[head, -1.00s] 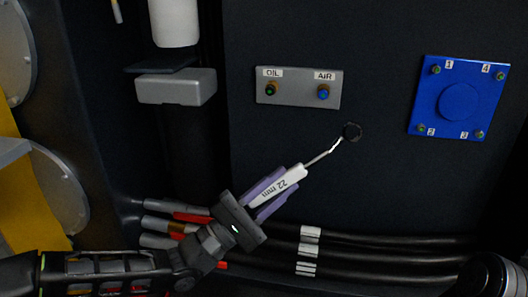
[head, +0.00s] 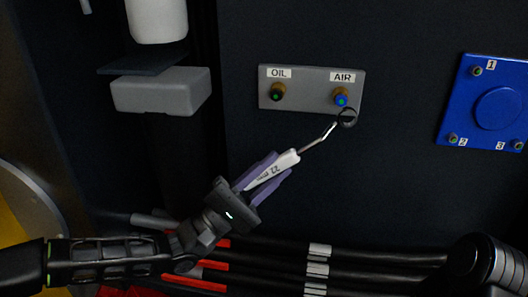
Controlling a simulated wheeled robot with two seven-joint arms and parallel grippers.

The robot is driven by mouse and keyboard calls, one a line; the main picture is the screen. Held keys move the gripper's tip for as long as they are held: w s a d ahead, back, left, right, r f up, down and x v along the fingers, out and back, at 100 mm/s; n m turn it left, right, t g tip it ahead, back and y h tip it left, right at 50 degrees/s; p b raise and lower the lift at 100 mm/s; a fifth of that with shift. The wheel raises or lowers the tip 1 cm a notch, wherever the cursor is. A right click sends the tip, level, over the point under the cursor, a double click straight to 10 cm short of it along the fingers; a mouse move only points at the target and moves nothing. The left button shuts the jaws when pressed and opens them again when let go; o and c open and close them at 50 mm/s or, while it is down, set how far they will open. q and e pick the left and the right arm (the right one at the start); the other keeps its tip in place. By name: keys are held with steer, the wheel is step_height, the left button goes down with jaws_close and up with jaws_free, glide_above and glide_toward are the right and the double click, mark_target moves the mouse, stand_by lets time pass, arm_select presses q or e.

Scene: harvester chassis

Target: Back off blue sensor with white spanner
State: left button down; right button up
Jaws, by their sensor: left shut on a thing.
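The blue sensor (head: 341,100) sits on the grey plate (head: 308,103) under the AIR label. My left gripper (head: 266,178) is shut on the white handle of the white spanner (head: 275,170), marked 22 mm. The spanner slants up to the right. Its dark ring end (head: 347,117) is just below and slightly right of the blue sensor and overlaps the plate's lower edge in the picture. I cannot tell whether ring and sensor touch, but the ring does not appear around it. My right gripper is not in view; a dark arm part of mine shows at the lower right.
A green-centred sensor (head: 277,93) sits under the OIL label on the same plate. A blue square plate (head: 492,108) with numbered bolts is at the right. A grey box (head: 161,92) juts out at the left. Black hoses (head: 375,272) run along the bottom.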

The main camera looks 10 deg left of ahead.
arm_select(q)
steer(key=shift+w+a, duration=0.15)
steer(key=shift+w, duration=0.25)
steer(key=shift+s+r, duration=0.1)
steer(key=shift+s, duration=0.05)
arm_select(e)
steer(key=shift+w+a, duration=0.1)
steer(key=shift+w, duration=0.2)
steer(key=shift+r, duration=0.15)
